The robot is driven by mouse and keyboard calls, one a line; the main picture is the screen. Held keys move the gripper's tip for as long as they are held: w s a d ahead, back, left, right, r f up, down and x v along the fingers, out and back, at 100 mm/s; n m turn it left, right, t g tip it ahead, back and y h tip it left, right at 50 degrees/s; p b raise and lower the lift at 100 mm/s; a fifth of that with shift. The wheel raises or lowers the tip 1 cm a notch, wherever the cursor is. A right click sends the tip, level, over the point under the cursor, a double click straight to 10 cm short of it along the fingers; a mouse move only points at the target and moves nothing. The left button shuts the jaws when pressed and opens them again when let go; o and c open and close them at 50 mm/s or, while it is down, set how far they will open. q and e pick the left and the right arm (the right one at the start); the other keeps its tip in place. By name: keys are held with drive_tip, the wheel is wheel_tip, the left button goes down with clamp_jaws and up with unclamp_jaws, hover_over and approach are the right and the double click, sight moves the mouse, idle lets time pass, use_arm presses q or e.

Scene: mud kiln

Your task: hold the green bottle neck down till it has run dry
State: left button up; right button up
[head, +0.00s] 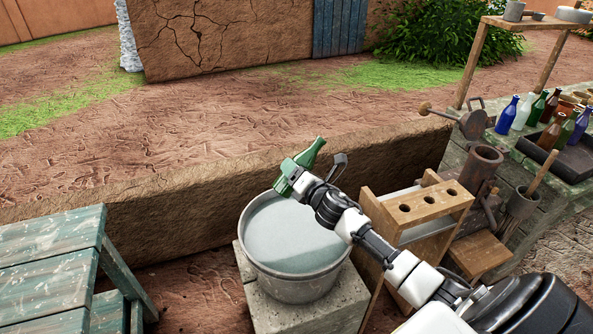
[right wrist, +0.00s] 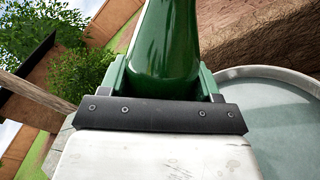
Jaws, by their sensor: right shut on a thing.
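The green bottle (head: 308,157) is in my right gripper (head: 290,178), above the far rim of a grey tub. In the head view it is tilted, with its narrow end up and to the right. The right wrist view shows part of the green bottle (right wrist: 168,45) between the two jaws (right wrist: 165,85); its ends are out of that view. No stream or drops show. The tub (head: 248,255) holds greyish water and stands on a stone block (head: 262,305). My left gripper is not in view.
A wooden rack with round holes (head: 430,208) stands right of the tub, close under my right arm. Several bottles (head: 507,115) stand on the bench at right. A green slatted table (head: 50,245) is at left. A low mud wall (head: 180,215) runs behind the tub.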

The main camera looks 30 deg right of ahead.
drive_tip(key=m+p, duration=0.1)
drive_tip(key=m, duration=0.3)
drive_tip(key=shift+r+m, duration=0.15)
drive_tip(key=shift+m, duration=0.85)
drive_tip(key=shift+m, duration=0.4)
drive_tip(key=m+p, duration=0.2)
drive_tip(key=m, duration=0.2)
drive_tip(key=shift+r, duration=0.1)
drive_tip(key=shift+m+p, duration=0.3)
drive_tip(key=shift+m, duration=1.3)
drive_tip(key=shift+f, duration=0.2)
